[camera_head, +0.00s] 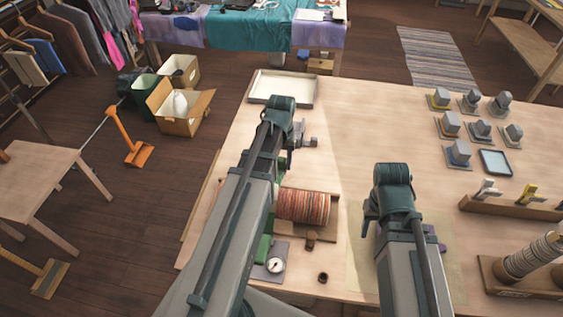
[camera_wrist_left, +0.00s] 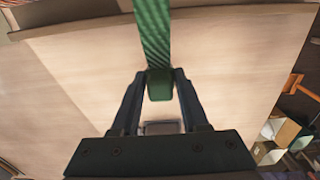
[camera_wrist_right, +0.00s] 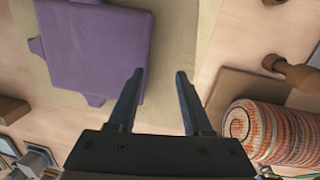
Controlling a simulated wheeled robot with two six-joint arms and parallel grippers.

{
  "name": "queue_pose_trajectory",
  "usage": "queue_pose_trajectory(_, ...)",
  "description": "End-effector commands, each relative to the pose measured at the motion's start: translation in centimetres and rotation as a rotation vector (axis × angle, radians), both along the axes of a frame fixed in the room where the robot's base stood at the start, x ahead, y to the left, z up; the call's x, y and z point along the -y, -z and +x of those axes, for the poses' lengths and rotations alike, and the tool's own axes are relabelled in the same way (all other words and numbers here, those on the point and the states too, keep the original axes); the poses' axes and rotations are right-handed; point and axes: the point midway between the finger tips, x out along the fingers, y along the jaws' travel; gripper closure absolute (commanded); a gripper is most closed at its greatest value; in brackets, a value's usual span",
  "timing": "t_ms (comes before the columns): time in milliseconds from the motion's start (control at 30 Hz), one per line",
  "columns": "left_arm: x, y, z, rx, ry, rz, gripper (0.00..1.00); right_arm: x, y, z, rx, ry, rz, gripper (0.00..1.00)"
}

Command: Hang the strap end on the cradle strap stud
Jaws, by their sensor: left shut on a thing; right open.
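My left gripper (camera_wrist_left: 158,76) is shut on a green strap (camera_wrist_left: 153,35) near its thicker end (camera_wrist_left: 160,88). The strap runs up out of the left wrist view. Part of the green strap (camera_head: 264,243) shows beside the striped roll (camera_head: 303,207) in the head view, partly hidden by my left arm. A wooden knobbed peg (camera_wrist_right: 295,73) stands beside the roll; it also shows in the head view (camera_head: 311,240). I cannot tell whether it is the strap stud. My right gripper (camera_wrist_right: 160,73) is open and empty, near a purple cloth (camera_wrist_right: 95,42).
A shallow tray (camera_head: 258,88) lies at the table's far left. A round dial (camera_head: 276,265) and a small wooden piece (camera_head: 323,277) sit near the front. Grey blocks (camera_head: 459,152) and a spool stand (camera_head: 525,260) stand on the right.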

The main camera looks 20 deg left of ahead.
Motion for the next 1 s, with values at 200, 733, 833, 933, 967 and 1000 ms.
queue_pose_trajectory(200,0.0,0.8,0.0,0.000,0.000,0.000,1.00,0.0,0.8,0.0,0.000,0.000,0.000,0.50)
queue_pose_trajectory(733,0.0,2.3,0.0,0.000,0.000,0.000,1.00,0.0,2.3,0.0,0.000,0.000,0.000,0.50)
queue_pose_trajectory(833,0.0,2.4,0.0,0.000,0.000,0.000,1.00,0.0,2.4,0.0,0.000,0.000,0.000,0.50)
queue_pose_trajectory(933,0.0,2.3,0.0,0.000,0.000,0.000,1.00,0.0,2.4,0.0,0.000,0.000,0.001,0.50)
queue_pose_trajectory(967,0.0,2.3,0.0,0.000,0.000,0.000,1.00,0.0,2.4,0.0,-0.001,0.000,0.001,0.50)
queue_pose_trajectory(1000,0.0,2.4,0.0,0.000,0.000,0.000,1.00,0.0,2.4,0.0,-0.001,0.000,0.001,0.50)
